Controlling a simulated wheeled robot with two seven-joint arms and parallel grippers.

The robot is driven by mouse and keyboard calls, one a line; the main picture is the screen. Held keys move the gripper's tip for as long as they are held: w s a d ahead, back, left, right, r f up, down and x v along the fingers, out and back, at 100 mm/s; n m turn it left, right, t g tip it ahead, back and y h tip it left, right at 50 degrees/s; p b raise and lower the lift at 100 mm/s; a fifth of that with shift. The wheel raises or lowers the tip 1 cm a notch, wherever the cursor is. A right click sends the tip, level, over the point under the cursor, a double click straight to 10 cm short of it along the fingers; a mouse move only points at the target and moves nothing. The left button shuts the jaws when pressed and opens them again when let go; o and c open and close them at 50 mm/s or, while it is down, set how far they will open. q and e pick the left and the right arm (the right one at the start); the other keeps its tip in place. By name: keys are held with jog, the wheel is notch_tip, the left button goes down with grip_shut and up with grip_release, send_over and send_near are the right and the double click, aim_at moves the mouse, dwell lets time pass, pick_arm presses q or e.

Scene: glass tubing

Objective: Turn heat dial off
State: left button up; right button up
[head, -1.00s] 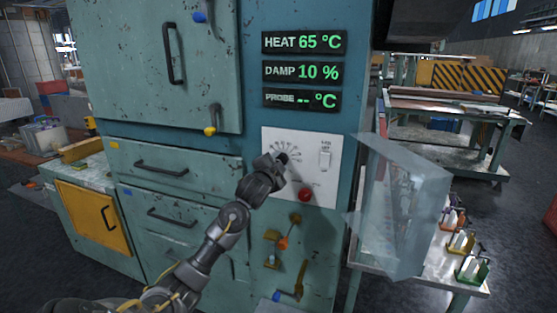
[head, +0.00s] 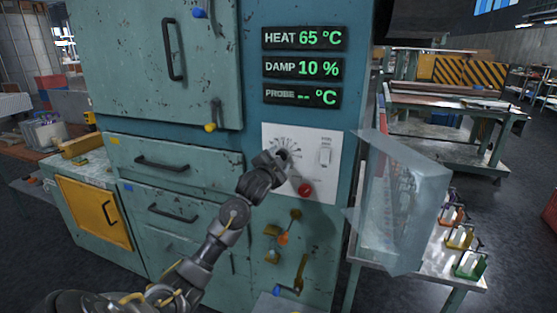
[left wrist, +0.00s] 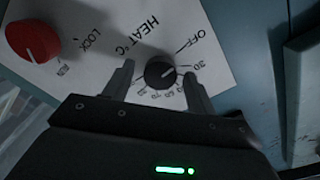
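The black heat dial (left wrist: 160,73) is on a white panel (left wrist: 90,45) marked HEAT °C, with numbers around it and OFF toward the upper right in the left wrist view. My left gripper (left wrist: 158,69) is open, with one finger on each side of the dial. I cannot tell whether the fingers touch it. In the head view my left gripper (head: 277,158) is at the dial's place on the panel and hides most of it. The heat display (head: 305,38) reads 65 °C. My right gripper is not in view.
A red knob (head: 305,189) marked LOCK and RUN and a white switch (head: 325,156) share the panel. Small coloured latches (head: 282,238) are below. A clear glass-like guard (head: 405,200) stands at the right, beside a table with coloured holders (head: 459,238).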

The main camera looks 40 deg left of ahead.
pick_arm(q)
jog(key=b+v, duration=0.2)
jog(key=v, duration=0.8)
jog(key=shift+s+d+b, duration=0.2)
jog(key=shift+s+b, duration=0.15)
jog(key=shift+b, duration=0.05)
